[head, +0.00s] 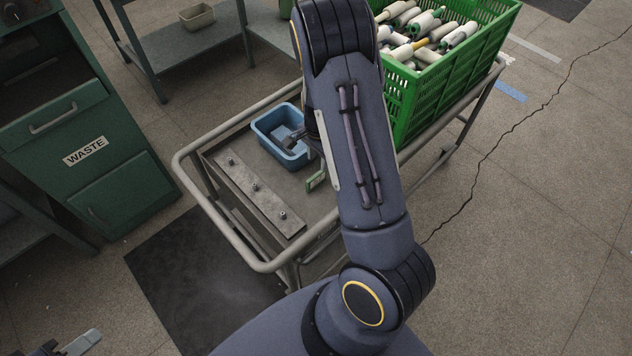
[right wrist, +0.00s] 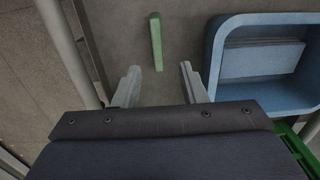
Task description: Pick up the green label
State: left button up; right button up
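The green label (head: 316,180) is a small green plate with a pale patch on its face. It is at the cart deck beside the blue bin, just left of my right forearm. In the right wrist view the green label (right wrist: 155,42) shows as a narrow green bar, seen nearly edge-on. My right gripper (right wrist: 160,82) is open and empty; the label lies beyond its fingertips, roughly in line with the gap, apart from both fingers. In the head view the right forearm hides part of this area. Part of my left gripper (head: 78,345) shows at the bottom left corner; its opening is unclear.
The blue bin (head: 268,121) stands close to the label, with a grey-blue block (right wrist: 262,58) in it. A metal strip with pegs (head: 256,187) lies left on the railed cart (head: 180,165). A WASTE cabinet (head: 125,190) stands left.

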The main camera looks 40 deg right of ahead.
aim_at(316, 175)
jog(key=f, duration=0.4)
jog(key=a+f, duration=0.1)
jog(key=f, duration=0.1)
jog(key=shift+s+f+b, duration=0.2)
jog(key=shift+f+b, duration=0.15)
jog(key=shift+f, duration=0.55)
grip_shut()
